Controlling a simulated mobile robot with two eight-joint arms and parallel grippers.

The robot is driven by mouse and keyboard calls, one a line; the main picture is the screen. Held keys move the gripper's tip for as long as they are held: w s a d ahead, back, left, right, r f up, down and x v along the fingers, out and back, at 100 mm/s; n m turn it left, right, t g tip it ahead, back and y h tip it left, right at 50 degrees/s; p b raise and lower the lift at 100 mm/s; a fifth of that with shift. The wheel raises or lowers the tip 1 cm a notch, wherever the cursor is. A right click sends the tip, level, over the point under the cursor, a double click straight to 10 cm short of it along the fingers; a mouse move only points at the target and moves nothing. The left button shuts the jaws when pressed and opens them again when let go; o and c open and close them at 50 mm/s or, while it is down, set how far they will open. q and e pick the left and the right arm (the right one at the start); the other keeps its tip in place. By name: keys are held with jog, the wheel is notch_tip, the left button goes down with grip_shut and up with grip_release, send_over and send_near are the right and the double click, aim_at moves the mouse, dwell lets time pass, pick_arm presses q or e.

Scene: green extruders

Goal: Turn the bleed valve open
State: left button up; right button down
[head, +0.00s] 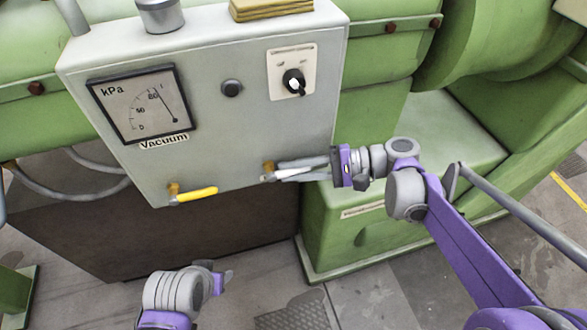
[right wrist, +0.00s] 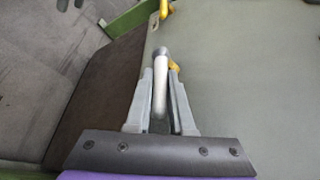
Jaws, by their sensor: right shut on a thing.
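A grey panel box (head: 225,125) carries two small valves with brass bodies low on its front. The left one has a yellow lever (head: 197,194). The other has a white lever (right wrist: 160,72), and its brass body (head: 268,167) shows at the lower right of the box. No label tells me which is the bleed valve. My right gripper (head: 285,170) is shut on the white lever, with one finger on each side of it in the right wrist view. My left gripper (head: 222,273) hangs below the box, apart from it; its jaw opening is unclear.
A kPa vacuum gauge (head: 140,103), a black button (head: 232,88) and a rotary switch (head: 293,82) sit on the box front. Green machine housings (head: 380,50) stand behind and to the right. A grey hose (head: 65,190) loops at the left. Open floor (head: 385,285) lies in front.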

aim_at(272, 174)
pick_arm(q)
jog(key=shift+r, duration=0.1)
dwell(0.5)
